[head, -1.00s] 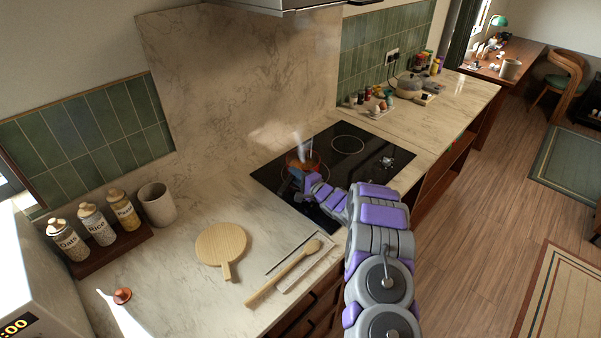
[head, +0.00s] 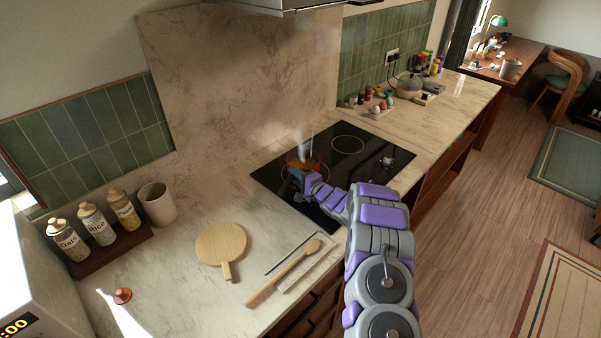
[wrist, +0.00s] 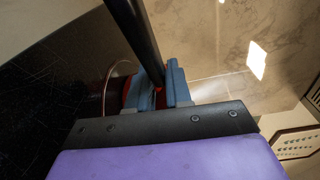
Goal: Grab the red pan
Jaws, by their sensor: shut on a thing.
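The red pan (head: 304,160) is on the black cooktop, with steam rising from it. My arm reaches over the cooktop from the lower right, and my gripper (head: 303,180) is at the pan's near side, covering part of it. In the wrist view my gripper (wrist: 158,88) has its blue fingers closed around the dark handle (wrist: 137,40), which runs up out of the picture. Some red of the pan shows beside and between the fingers. The pan's contents are too small to make out.
A round wooden board (head: 221,244) and a wooden spoon (head: 285,273) lie on the near counter. Jars (head: 97,224) and a cup (head: 157,203) stand at left.

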